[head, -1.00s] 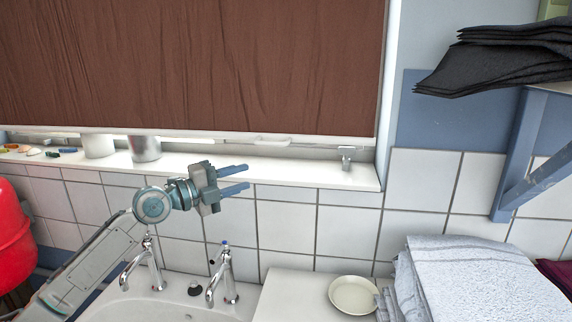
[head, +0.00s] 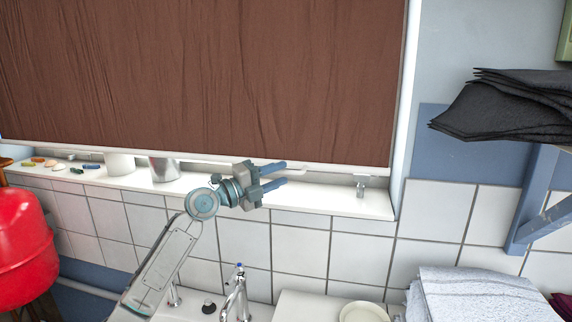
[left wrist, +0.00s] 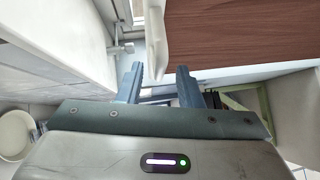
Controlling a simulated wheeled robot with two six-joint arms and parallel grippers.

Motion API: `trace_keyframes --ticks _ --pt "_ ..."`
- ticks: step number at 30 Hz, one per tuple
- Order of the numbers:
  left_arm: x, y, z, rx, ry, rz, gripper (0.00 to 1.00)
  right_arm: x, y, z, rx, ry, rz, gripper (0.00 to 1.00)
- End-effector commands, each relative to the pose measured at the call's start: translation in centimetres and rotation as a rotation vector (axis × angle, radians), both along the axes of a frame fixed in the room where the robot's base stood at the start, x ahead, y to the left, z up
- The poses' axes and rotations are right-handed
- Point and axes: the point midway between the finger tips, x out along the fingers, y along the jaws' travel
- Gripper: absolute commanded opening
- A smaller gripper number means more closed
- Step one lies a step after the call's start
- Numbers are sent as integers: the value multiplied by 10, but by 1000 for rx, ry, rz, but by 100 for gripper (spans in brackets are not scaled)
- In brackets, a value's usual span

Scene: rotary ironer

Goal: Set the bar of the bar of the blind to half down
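The brown blind (head: 200,75) hangs over the window and reaches nearly down to the sill. Its white bottom bar (head: 130,151) runs along the lower edge, just above the sill. My left gripper (head: 278,176) is at the bar, fingers pointing right and spread apart. In the left wrist view, a white part of the bar's edge (left wrist: 156,42) stands between and just beyond the open fingertips (left wrist: 158,82); I see no grip on it. The brown blind also fills the upper right there (left wrist: 240,35). My right gripper is not in view.
The white sill (head: 330,199) holds a white cup (head: 119,164), a metal cup (head: 164,170) and small coloured items at left. A window catch (head: 361,184) stands at right. Below are a tap (head: 237,295), a dish (head: 362,312) and folded towels (head: 480,298). A red container (head: 22,235) is at left.

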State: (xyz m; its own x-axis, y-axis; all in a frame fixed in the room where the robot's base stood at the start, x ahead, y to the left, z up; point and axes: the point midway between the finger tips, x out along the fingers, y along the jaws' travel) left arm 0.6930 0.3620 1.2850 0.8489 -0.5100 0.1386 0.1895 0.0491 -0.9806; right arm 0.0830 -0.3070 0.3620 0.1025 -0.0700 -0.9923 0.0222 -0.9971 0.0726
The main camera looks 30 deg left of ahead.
Motion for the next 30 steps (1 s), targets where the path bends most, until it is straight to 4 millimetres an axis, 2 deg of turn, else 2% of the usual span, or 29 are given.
trace_keyframes --ticks 1,7,19,24,30 --pt "5 -4 5 -5 1 -2 33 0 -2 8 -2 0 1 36" --pt "20 -12 5 -2 0 0 33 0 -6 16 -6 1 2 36" --pt "24 -15 3 0 1 -1 33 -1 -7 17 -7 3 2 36" --pt "24 -15 3 0 1 -1 0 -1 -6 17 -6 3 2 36" --pt "24 -15 4 -1 1 0 0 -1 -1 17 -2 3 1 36"
